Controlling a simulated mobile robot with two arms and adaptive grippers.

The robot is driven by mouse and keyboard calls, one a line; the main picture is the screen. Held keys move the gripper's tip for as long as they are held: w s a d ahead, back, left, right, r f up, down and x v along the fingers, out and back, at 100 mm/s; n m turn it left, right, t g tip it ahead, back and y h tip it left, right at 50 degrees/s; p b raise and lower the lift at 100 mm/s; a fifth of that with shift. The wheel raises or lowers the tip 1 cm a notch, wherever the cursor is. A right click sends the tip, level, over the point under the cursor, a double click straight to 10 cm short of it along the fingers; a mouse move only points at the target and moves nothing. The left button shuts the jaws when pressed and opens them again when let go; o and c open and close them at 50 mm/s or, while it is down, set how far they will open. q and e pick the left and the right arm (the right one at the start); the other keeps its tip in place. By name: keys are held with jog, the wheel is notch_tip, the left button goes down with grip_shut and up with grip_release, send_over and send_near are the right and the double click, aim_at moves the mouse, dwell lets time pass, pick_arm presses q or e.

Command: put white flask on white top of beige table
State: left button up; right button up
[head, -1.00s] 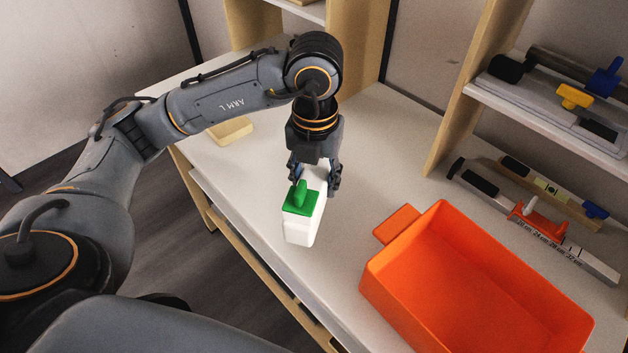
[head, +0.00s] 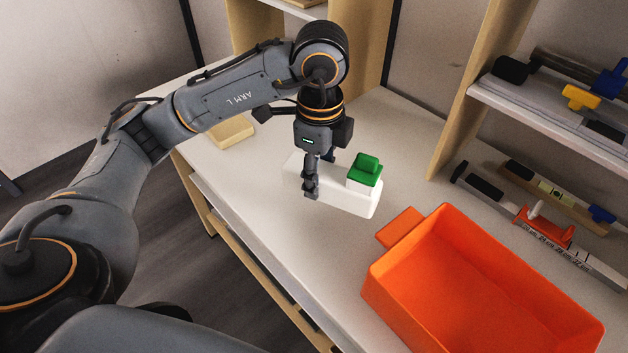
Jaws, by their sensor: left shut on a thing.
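My right gripper is not in view.
An orange bin (head: 382,285) stands on the table at the lower right. Calipers (head: 590,262) and other tools lie behind it, below a shelf (head: 540,120) holding more tools. A beige block (head: 232,132) lies at the back left. The table's left front area is clear.

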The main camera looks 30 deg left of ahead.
pick_arm(q)
jog(key=w+a+f, duration=0.2)
jog(key=w+f, duration=0.1)
jog(key=w+a+f+p, duration=0.1)
jog(key=w+a+f, duration=0.2)
jog(key=w, duration=0.1)
jog(key=w+a+f+p, duration=0.1)
jog(key=w+a+f, duration=0.2)
jog(key=shift+w+a+f, duration=0.1)
jog(key=shift+w, duration=0.05)
jog(key=f+p, duration=0.1)
jog(key=f, duration=0.2)
jog(key=shift+w+a+p, duration=0.2)
jog(key=shift+p, duration=0.2)
jog(key=shift+f, duration=0.35)
jog(key=shift+f, duration=0.15)
jog(key=o, duration=1.3)
